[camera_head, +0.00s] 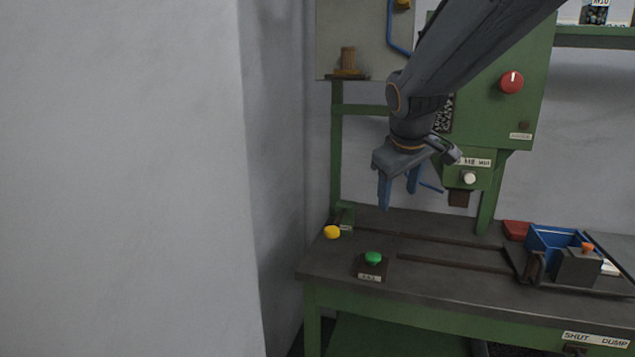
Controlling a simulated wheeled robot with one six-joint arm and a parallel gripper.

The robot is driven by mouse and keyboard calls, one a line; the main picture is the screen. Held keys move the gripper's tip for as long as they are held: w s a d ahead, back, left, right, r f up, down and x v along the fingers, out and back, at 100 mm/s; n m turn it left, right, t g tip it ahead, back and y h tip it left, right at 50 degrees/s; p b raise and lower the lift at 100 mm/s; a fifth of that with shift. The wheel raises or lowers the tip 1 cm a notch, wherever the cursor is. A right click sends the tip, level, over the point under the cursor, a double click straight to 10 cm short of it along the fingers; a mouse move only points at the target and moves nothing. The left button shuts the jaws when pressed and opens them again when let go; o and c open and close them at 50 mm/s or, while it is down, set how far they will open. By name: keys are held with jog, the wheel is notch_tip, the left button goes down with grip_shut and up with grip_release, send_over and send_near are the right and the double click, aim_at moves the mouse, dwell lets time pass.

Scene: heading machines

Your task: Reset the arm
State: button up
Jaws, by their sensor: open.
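My arm (460,55) reaches in from the top right, with its elbow and wrist bent downward. My gripper (398,197) hangs from it above the back of the machine's work table, in front of the green machine. Its two blue fingers point down and are apart, with nothing between them. The fingertips are clear of the table top in the picture.
The dark table (440,225) carries a green button (373,257), a yellow knob (332,232), a blue bin (555,238) and a red piece (516,230). The green machine head (512,120) has a red knob (511,82). A grey wall (120,180) fills the left.

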jog(key=s+d+f+m+g+y, duration=0.1)
jog(key=s+f+m+g, duration=0.3)
jog(key=s+f, duration=1.7)
jog(key=shift+s+d+m+g+b, duration=0.35)
jog(key=shift+s+m, duration=0.35)
jog(key=shift+m, duration=0.3)
